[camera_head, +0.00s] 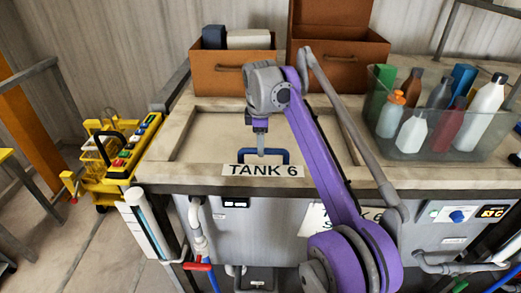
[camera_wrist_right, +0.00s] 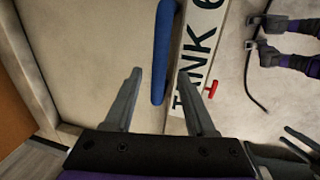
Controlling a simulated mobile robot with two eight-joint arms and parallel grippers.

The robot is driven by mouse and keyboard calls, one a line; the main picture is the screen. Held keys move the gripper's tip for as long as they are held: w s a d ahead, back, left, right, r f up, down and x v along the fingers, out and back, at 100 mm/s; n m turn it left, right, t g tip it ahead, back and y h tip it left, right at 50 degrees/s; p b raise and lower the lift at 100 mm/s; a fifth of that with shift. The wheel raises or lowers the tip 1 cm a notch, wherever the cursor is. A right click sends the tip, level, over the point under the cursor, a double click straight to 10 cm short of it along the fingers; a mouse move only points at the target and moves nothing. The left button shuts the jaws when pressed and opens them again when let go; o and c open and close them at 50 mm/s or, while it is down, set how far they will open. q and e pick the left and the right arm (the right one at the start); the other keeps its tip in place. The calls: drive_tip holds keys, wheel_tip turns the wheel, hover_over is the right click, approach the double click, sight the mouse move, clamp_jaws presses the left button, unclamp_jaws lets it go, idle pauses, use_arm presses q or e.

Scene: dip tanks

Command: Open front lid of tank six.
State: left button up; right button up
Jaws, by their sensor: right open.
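The tank six front lid (camera_head: 205,139) is a flat beige panel lying closed in the tank top, behind the "TANK 6" label (camera_head: 263,170). Its blue bar handle (camera_head: 280,153) stands near the front edge, and it also shows in the wrist view (camera_wrist_right: 164,45). My right gripper (camera_head: 261,147) points down at the handle, its jaws open. In the wrist view the bar's lower end lies between the two grey fingers (camera_wrist_right: 162,82); I cannot tell whether they touch it. My right arm hides part of the lid's right side. My left gripper is not in view.
Brown boxes (camera_head: 230,72) stand behind the lid, one with its cover raised. A clear bin (camera_head: 402,143) of bottles sits to the right. A yellow cart (camera_head: 105,168) stands on the floor at left. Pipes and a red valve handle (camera_head: 197,267) are below the front edge.

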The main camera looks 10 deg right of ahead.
drive_tip(key=shift+w+d+f, duration=0.1)
drive_tip(key=shift+w+f, duration=0.15)
drive_tip(key=shift+f, duration=0.75)
clamp_jaws()
idle(0.8)
